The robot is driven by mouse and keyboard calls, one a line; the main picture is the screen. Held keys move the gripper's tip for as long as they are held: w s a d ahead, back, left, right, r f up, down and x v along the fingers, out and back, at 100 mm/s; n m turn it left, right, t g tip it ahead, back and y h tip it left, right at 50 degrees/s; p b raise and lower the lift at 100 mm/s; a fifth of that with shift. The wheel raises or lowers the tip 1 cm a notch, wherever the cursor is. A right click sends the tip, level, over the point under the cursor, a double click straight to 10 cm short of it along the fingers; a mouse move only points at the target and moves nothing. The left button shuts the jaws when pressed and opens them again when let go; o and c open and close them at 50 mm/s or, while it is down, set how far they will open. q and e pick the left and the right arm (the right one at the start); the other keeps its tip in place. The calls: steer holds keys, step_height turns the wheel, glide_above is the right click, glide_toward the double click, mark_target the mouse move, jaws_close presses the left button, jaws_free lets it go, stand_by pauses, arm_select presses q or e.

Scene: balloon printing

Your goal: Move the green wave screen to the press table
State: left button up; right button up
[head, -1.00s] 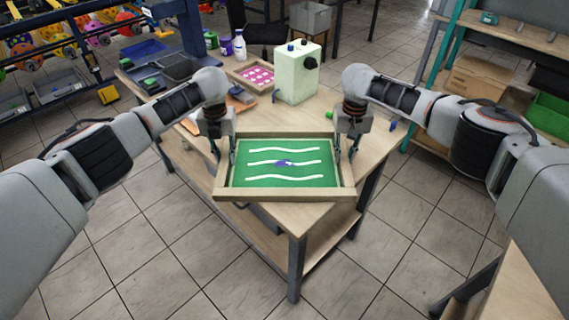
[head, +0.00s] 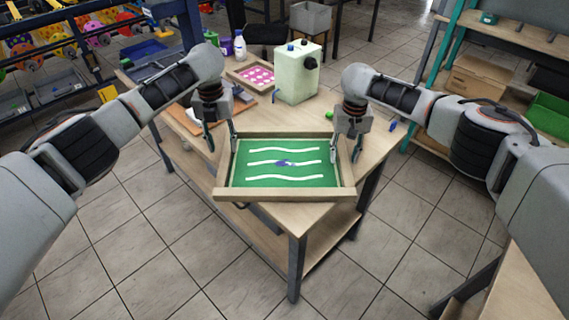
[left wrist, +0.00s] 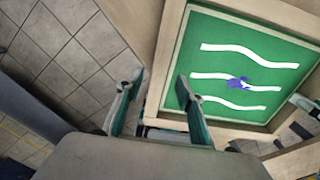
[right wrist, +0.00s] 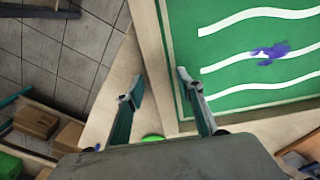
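The green wave screen (head: 250,178) has a wooden frame, green mesh, three white wavy lines and a purple smear. It lies at the near corner of the wooden table (head: 305,213), with its front rail at the edge. My left gripper (head: 221,138) is open above the screen's left rail. In the left wrist view (left wrist: 155,95) one finger is over the mesh side and the other outside. My right gripper (head: 345,148) is at the right rail, fingers apart on either side of it. In the right wrist view (right wrist: 155,95) the rail passes between them; contact is unclear.
A pale green box-shaped machine (head: 297,75) stands behind the screen. A pink dotted screen (head: 256,76), bottles (head: 239,46) and a brown board (head: 238,108) lie behind left. Shelves (head: 505,45) stand at right. Tiled floor is clear in front.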

steer(key=shift+r, duration=0.2)
arm_select(q)
step_height(320, 180, up, 6)
steer(key=shift+r, duration=0.15)
arm_select(e)
step_height(320, 180, up, 12)
steer(key=shift+f, duration=0.15)
arm_select(q)
steer(key=shift+s, duration=0.15)
arm_select(e)
steer(key=shift+s+f, duration=0.1)
steer(key=shift+s, duration=0.05)
